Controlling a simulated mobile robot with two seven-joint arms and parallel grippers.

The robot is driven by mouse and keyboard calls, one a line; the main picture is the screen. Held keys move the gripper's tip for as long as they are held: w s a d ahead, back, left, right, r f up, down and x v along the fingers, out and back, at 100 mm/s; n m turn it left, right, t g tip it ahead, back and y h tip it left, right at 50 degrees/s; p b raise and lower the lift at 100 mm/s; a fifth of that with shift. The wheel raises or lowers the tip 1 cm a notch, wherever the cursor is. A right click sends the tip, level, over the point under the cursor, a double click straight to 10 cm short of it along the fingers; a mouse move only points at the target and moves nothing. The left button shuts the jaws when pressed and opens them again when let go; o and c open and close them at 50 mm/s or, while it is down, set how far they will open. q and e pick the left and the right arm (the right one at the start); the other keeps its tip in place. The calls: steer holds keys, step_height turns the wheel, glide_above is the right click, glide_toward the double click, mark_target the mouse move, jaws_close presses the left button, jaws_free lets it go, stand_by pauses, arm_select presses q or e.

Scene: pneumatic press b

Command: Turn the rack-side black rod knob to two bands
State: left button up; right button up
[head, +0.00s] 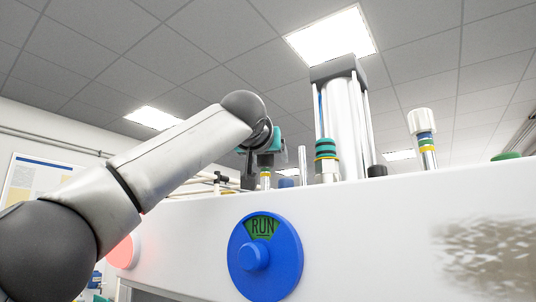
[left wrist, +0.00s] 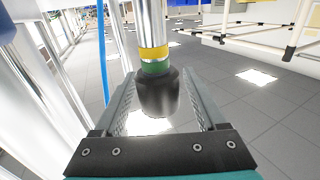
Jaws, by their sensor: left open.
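In the left wrist view a black knob (left wrist: 158,95) sits on a shiny metal rod (left wrist: 151,22). A green band (left wrist: 155,67) and a yellow band (left wrist: 153,53) show on the rod beside the knob. My left gripper (left wrist: 157,88) is open, with one finger on each side of the knob; I cannot tell whether either finger touches it. In the head view my left gripper (head: 262,158) is over the rod's yellow band (head: 265,175) behind the white panel, and the black knob is hidden there. My right gripper is not in view.
A tall metal cylinder (head: 342,115) stands right of the gripper. The white panel (head: 380,225) carries a blue dial (head: 286,262) reading RUN. Pale rack bars (left wrist: 260,43) lie beyond.

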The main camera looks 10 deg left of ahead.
arm_select(q)
steer(key=shift+c, duration=0.2)
jaws_close()
stand_by(0.3)
steer(key=shift+m+h, duration=0.4)
steer(key=shift+h, duration=0.2)
steer(key=m+h, duration=0.2)
steer(key=h, duration=0.1)
steer(key=d+m+g+h, duration=0.1)
steer(key=m+h, duration=0.1)
steer(key=h, duration=0.1)
steer(key=shift+s+d, duration=0.1)
steer(key=shift+s, duration=0.05)
steer(key=shift+s+d+r+m+g+h, duration=0.15)
steer(key=shift+m+g+h, duration=0.4)
steer(key=shift+h, duration=0.3)
steer(key=shift+s+d+m+g+h, duration=0.1)
steer(key=shift+m+g+h, duration=0.35)
steer(key=shift+m+h, duration=0.3)
steer(key=shift+s+d+r+m+h, duration=0.15)
steer(key=shift+m+h, duration=0.15)
steer(key=shift+h, duration=0.3)
steer(key=shift+c, duration=2)
jaws_free()
steer(key=o, duration=0.4)
steer(key=shift+f+g, duration=0.2)
steer(key=shift+g, duration=0.1)
steer(key=shift+o, duration=0.2)
steer(key=shift+w, duration=0.2)
